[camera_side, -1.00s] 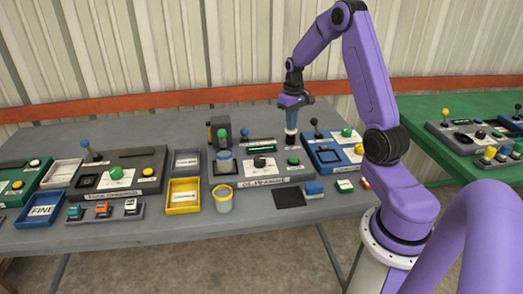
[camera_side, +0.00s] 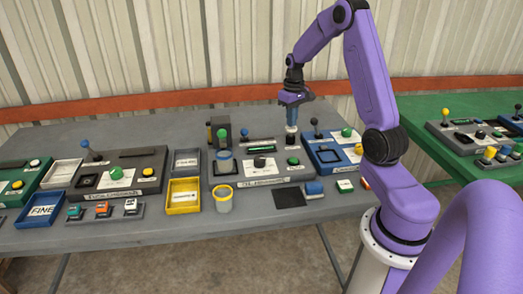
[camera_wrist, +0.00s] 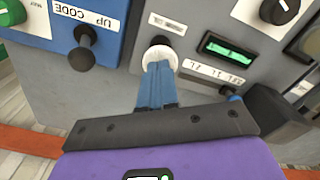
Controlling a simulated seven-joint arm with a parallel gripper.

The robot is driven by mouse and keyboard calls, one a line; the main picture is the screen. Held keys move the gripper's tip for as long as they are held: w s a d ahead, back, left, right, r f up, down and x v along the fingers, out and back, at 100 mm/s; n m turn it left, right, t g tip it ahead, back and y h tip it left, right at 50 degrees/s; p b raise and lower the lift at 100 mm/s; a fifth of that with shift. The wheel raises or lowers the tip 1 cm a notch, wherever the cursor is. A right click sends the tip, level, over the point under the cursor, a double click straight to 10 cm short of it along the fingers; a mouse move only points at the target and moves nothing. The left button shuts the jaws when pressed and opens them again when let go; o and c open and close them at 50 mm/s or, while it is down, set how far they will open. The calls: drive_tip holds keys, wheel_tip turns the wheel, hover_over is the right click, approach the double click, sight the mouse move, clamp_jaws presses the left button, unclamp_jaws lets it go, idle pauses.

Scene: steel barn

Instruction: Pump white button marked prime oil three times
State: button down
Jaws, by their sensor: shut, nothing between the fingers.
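The white round button (camera_wrist: 160,54) is on a grey panel in the wrist view, with a black part showing at its far side. In the side view it (camera_side: 291,130) sits at the back right of the grey machine. My gripper (camera_side: 291,124) points straight down over it, fingers shut and empty. In the wrist view my blue fingertips (camera_wrist: 158,66) overlap the button's near edge; whether they touch it I cannot tell. A small white label (camera_wrist: 167,24) lies beside the button; its print is too small to read.
A lit green display (camera_wrist: 229,51) is right of the button. A black-knobbed lever (camera_side: 315,123) stands close by on the blue panel (camera_side: 322,151). A green knob (camera_side: 293,160) and a black dial (camera_side: 259,161) are in front.

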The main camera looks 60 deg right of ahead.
drive_tip(key=shift+r, duration=2.8)
drive_tip(key=shift+a, duration=0.15)
drive_tip(key=s+a+r+n, duration=0.1)
drive_tip(key=s+a+n, duration=0.25)
drive_tip(key=a, duration=0.95)
drive_tip(key=s+a+r+n, duration=0.2)
drive_tip(key=s+a+n, duration=0.15)
drive_tip(key=a, duration=0.85)
drive_tip(key=s+a+n, duration=0.4)
drive_tip(key=s, duration=0.5)
drive_tip(key=s+a+f+n, duration=0.1)
drive_tip(key=s+a+n, duration=0.3)
drive_tip(key=s, duration=0.6)
drive_tip(key=shift+s+n, duration=0.25)
drive_tip(key=shift+n, duration=0.05)
